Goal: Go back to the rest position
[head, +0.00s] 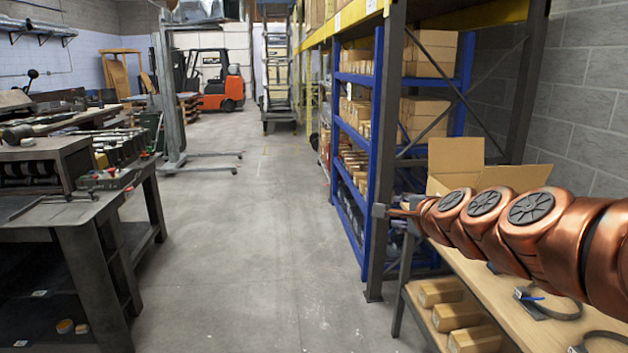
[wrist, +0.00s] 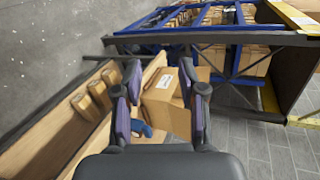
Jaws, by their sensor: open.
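My copper-coloured arm reaches in from the right of the head view, stretched out above a wooden workbench (head: 545,300). My gripper (head: 385,210) is at its far end, small and seen from the side there. In the wrist view my gripper (wrist: 165,85) shows two dark fingers with purplish pads, spread apart. An open cardboard box (wrist: 165,112) shows beyond and between the fingers. I see nothing held between them. The same open box (head: 465,165) stands behind my arm in the head view, its lower part hidden by the arm.
Black clamp rings (head: 548,303) lie on the bench, and small boxes (head: 458,315) sit on its lower shelf. A blue shelf rack (head: 350,130) with cartons stands beyond. A dark metal table (head: 75,225) is at left. An orange forklift (head: 222,85) stands far back. The aisle floor (head: 255,230) is clear.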

